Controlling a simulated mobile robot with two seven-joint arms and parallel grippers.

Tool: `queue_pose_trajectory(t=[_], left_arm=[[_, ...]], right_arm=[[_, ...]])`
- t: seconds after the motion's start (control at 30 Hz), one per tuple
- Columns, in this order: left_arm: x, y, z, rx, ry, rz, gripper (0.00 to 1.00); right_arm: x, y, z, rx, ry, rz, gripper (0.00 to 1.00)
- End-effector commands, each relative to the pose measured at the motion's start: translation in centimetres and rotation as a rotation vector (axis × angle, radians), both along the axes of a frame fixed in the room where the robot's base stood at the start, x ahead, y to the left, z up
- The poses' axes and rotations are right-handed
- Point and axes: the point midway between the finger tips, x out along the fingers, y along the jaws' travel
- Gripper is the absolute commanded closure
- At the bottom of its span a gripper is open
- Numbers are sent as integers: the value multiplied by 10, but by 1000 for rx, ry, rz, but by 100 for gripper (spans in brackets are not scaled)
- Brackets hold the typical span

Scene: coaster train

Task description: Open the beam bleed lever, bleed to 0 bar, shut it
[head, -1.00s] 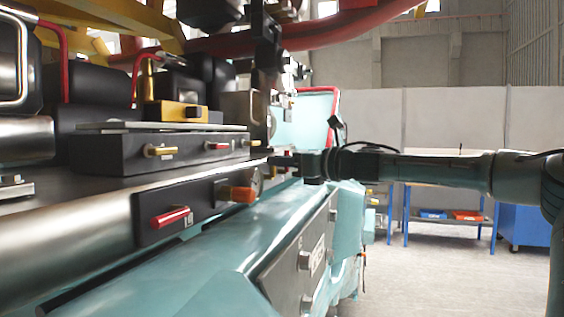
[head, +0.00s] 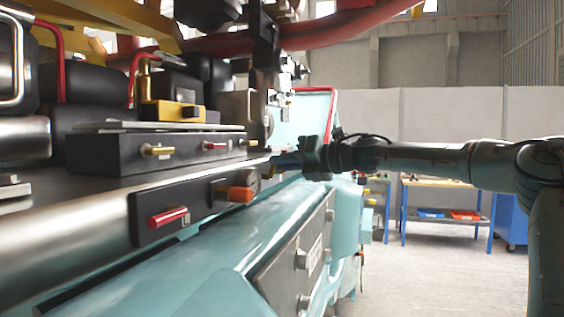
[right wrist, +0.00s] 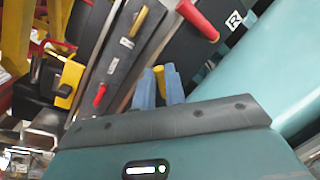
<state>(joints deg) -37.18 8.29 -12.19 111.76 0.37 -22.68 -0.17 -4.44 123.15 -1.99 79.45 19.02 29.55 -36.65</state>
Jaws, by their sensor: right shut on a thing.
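My right gripper (head: 287,158) reaches in from the right along the machine's side. In the right wrist view its two blue-grey fingertips (right wrist: 159,88) are shut on a yellow handle (right wrist: 166,76). Most of that handle is hidden between them, and I cannot tell how far it is turned. A dark panel (head: 200,199) carries a red lever (head: 168,217) beside a label and an orange knob (head: 236,194). A red lever beside an R label (right wrist: 197,20) shows in the right wrist view. No pressure reading is legible. My left gripper is out of view.
A black block (head: 110,153) above the panel carries a brass-yellow handle (head: 157,150) and a red one (head: 213,145). A teal cover (head: 215,242) slopes below. Red pipes cross overhead. Open floor and a blue-legged bench (head: 445,183) lie to the right.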

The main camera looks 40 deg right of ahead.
Motion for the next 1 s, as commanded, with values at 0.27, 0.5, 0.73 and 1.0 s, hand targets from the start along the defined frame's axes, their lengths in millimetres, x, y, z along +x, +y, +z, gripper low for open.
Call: queue_pose_trajectory(t=[0.27, 0.5, 0.73, 1.0], left_arm=[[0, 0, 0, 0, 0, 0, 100], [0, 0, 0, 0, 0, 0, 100], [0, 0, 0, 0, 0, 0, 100], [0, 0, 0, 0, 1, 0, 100]], right_arm=[[4, -8, -7, 232, 121, -1, 100], [6, -12, -14, 418, 216, -1, 100], [7, -14, -19, 552, 285, -1, 100], [7, -14, -22, 634, 327, -1, 100]])
